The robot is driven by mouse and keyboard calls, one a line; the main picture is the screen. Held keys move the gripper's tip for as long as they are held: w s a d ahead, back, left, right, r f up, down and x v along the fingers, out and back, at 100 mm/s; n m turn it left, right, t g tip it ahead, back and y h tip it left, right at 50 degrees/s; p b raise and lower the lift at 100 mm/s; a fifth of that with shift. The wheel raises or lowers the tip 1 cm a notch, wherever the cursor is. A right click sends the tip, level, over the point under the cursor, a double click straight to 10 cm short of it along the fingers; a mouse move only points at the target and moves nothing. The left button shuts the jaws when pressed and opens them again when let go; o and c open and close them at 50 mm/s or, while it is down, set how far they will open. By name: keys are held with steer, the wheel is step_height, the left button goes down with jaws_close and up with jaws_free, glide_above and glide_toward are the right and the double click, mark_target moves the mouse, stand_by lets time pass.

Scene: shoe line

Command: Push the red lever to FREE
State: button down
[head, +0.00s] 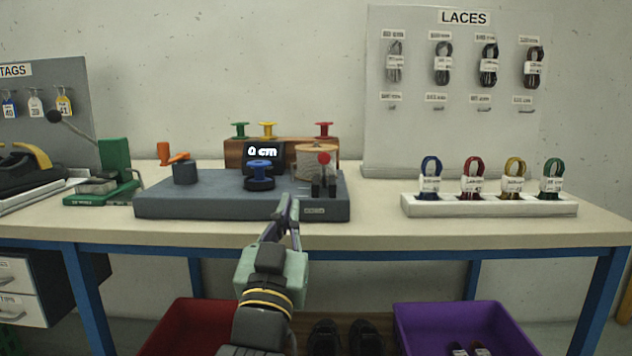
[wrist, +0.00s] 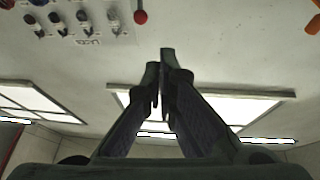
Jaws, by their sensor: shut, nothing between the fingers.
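The red lever shows as a red ball knob (head: 323,158) on a short stem, rising from a black bracket at the right end of the grey machine base (head: 240,205). The red knob (wrist: 141,17) also shows at the top of the wrist view, beyond the fingertips and a little left of them. My gripper (head: 288,204) is shut and empty, in front of the base's front edge and lower left of the lever, apart from it. A small label sits on the base's front below the lever; its text is too small to read.
A white rack (head: 490,207) of laces stands right. Red (head: 190,325) and purple (head: 455,318) bins sit below the table.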

steer(key=shift+w+d+f+m+g+h, duration=0.2)
steer(key=shift+w+d+f+h, duration=0.15)
steer(key=shift+d, duration=0.2)
steer(key=shift+w+d+f+m+g+h, duration=0.15)
steer(key=shift+w+d+f+m+g, duration=0.1)
steer(key=shift+d+f, duration=0.25)
steer(key=shift+r, duration=0.15)
steer(key=p, duration=1.1)
glide_toward(320, 159)
steer(key=x, duration=0.6)
steer(key=shift+w+d, duration=0.15)
steer(key=shift+w, duration=0.3)
steer(key=shift+p, duration=0.35)
steer(key=shift+r+p, duration=0.2)
steer(key=shift+p, duration=0.15)
steer(key=shift+w+r+g+p, duration=0.1)
steer(key=shift+w+g+p, duration=0.15)
steer(key=shift+p, duration=0.35)
